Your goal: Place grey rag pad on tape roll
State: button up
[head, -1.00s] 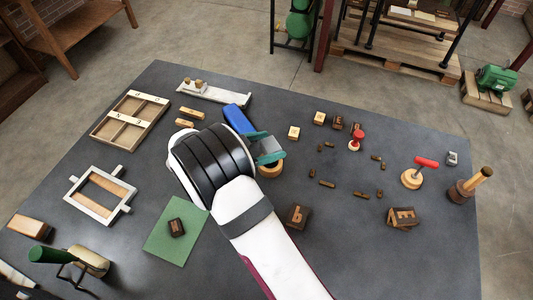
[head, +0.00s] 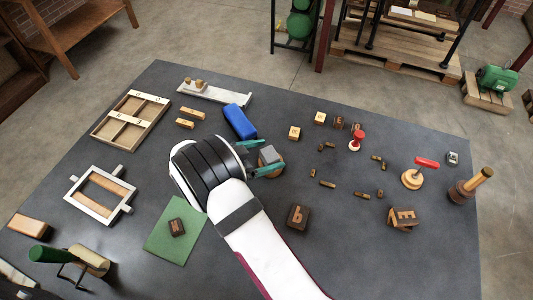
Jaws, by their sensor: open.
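The grey rag pad (head: 269,155) sits at the middle of the table, just right of my wrist. It appears to rest on top of the tan tape roll (head: 280,163), whose right rim shows beneath it. My gripper (head: 270,156) is open, with one teal finger above and left of the pad and the other below it. My fingers and wrist hide the left part of the roll. I cannot tell whether a finger still touches the pad.
A blue block (head: 239,121) lies close above my gripper. Wooden letter blocks (head: 294,132) and a red-handled stamp (head: 357,141) stand to the right. A dark letter block (head: 298,216) lies below. A green sheet (head: 160,243) lies at lower left.

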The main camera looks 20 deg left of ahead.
jog(key=v, duration=1.2)
jog(key=d+r+g, duration=0.4)
jog(key=d, duration=0.6)
jog(key=d+r+g, duration=0.4)
jog(key=d, duration=0.5)
jog(key=s+d+r+g+y, duration=0.4)
jog(key=s+d, duration=0.6)
jog(key=d, duration=0.1)
jog(key=s+n+t+y, duration=0.1)
jog(key=s+y, duration=0.4)
jog(key=s, duration=0.3)
jog(key=shift+a+f, duration=0.35)
jog(key=shift+a, duration=0.05)
